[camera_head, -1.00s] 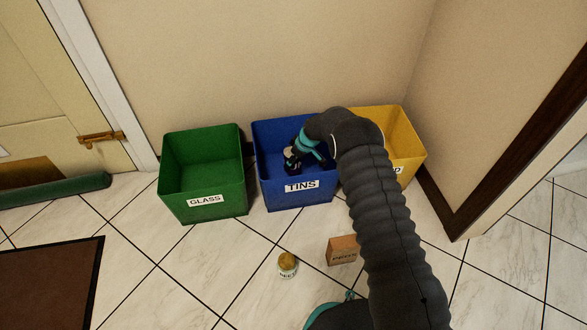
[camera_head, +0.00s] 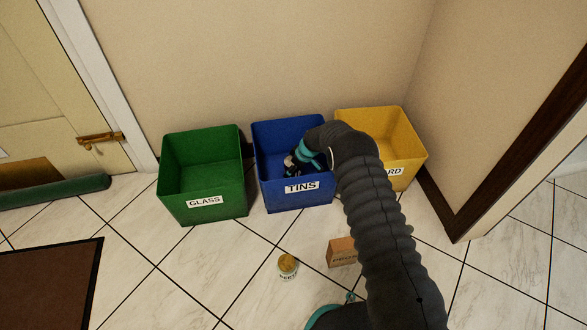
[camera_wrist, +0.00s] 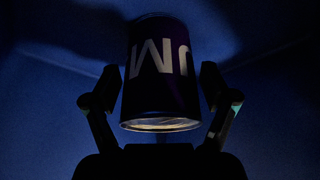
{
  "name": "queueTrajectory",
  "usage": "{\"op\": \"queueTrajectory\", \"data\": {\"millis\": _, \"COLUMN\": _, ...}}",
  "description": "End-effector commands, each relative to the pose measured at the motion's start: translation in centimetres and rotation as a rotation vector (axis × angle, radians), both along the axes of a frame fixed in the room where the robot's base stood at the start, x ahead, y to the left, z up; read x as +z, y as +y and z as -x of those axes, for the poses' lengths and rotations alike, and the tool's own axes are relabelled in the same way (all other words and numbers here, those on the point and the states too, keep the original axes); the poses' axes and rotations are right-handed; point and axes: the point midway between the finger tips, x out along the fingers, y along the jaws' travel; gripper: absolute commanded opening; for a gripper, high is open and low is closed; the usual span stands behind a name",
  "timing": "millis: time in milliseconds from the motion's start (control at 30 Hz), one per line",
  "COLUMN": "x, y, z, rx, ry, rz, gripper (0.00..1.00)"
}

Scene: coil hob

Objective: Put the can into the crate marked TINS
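A dark can (camera_wrist: 160,85) with pale letters is between the fingers of my gripper (camera_wrist: 160,82) in the wrist view, with its pale round end towards the camera. Narrow dark gaps seem to show on both sides, so the fingers look slightly open around it. In the head view my gripper (camera_head: 300,163) is down inside the blue crate marked TINS (camera_head: 302,188). The can's far end is close to a blue crate surface with a shadow; whether it touches is hard to tell.
The green GLASS crate (camera_head: 205,201) stands left of the blue one and the yellow crate (camera_head: 398,158) right, partly behind my arm. A jar-like container (camera_head: 288,266) and a brown box (camera_head: 342,251) are on the tiles in front. A brown mat (camera_head: 45,290) lies at left.

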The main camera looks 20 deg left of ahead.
Motion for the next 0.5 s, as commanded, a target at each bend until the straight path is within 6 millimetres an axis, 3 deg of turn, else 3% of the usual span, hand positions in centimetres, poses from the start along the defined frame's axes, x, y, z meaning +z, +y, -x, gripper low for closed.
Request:
{"op": "queueTrajectory", "data": {"millis": 333, "x": 0.1, "y": 0.0, "z": 0.0, "rx": 0.000, "ry": 0.000, "rz": 0.000, "gripper": 0.94}}
{"op": "queueTrajectory", "data": {"millis": 500, "x": 1.2, "y": -0.3, "z": 0.0, "rx": -0.001, "ry": -0.002, "rz": -0.001, "gripper": 0.94}}
